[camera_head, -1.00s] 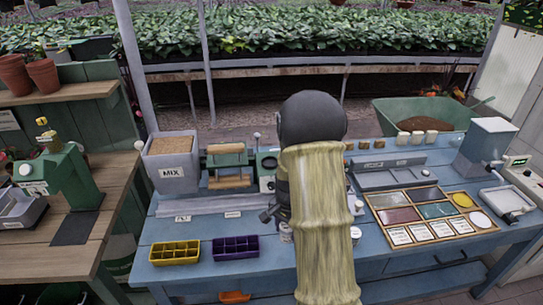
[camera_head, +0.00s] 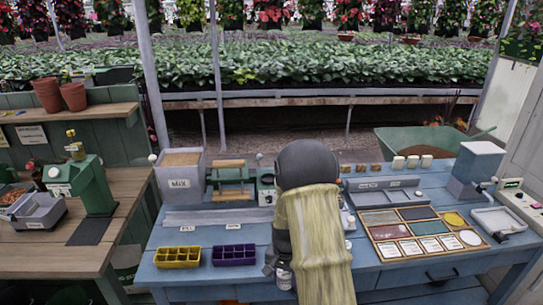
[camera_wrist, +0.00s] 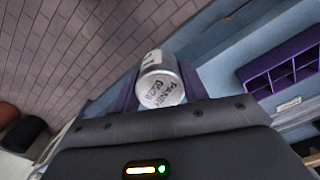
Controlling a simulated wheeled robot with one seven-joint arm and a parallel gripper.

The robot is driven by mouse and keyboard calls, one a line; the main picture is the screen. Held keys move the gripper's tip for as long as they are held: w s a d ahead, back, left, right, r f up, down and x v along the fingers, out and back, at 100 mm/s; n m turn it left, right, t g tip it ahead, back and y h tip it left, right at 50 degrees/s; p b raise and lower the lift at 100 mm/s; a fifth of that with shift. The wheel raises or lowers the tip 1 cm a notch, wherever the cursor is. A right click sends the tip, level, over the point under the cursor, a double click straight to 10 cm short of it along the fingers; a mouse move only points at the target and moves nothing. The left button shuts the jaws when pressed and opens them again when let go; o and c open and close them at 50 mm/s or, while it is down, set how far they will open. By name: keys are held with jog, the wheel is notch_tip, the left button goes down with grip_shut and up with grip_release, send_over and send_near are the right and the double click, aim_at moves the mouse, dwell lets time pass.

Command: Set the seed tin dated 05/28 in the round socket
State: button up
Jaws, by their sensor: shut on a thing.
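My gripper (camera_wrist: 160,92) is shut on a silver tin (camera_wrist: 163,78), whose end reads PANSY and 0528 in the wrist view. The tin also shows in the head view (camera_head: 284,275), near the front edge of the blue bench. My arm hides part of the bench behind it. A wooden-framed board (camera_head: 420,234) at the right of the bench has several coloured rectangular panels. It has a yellow round place (camera_head: 453,219) and a pale round place (camera_head: 470,238) along its right side. I cannot tell which one is the socket, or whether either is hollow.
A yellow tray (camera_head: 177,257) and a purple tray (camera_head: 234,255) stand left of my gripper. The MIX bin (camera_head: 180,183) is behind them. A grey dispenser (camera_head: 478,170) and a pale tray (camera_head: 499,221) stand at the far right. Bare blue bench lies before the board.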

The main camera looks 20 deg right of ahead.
jog(key=a+f+n, duration=0.8)
jog(key=a+f, duration=0.2)
jog(key=shift+w+f+n, duration=0.15)
jog(key=shift+w+n, duration=0.05)
jog(key=shift+n, duration=0.1)
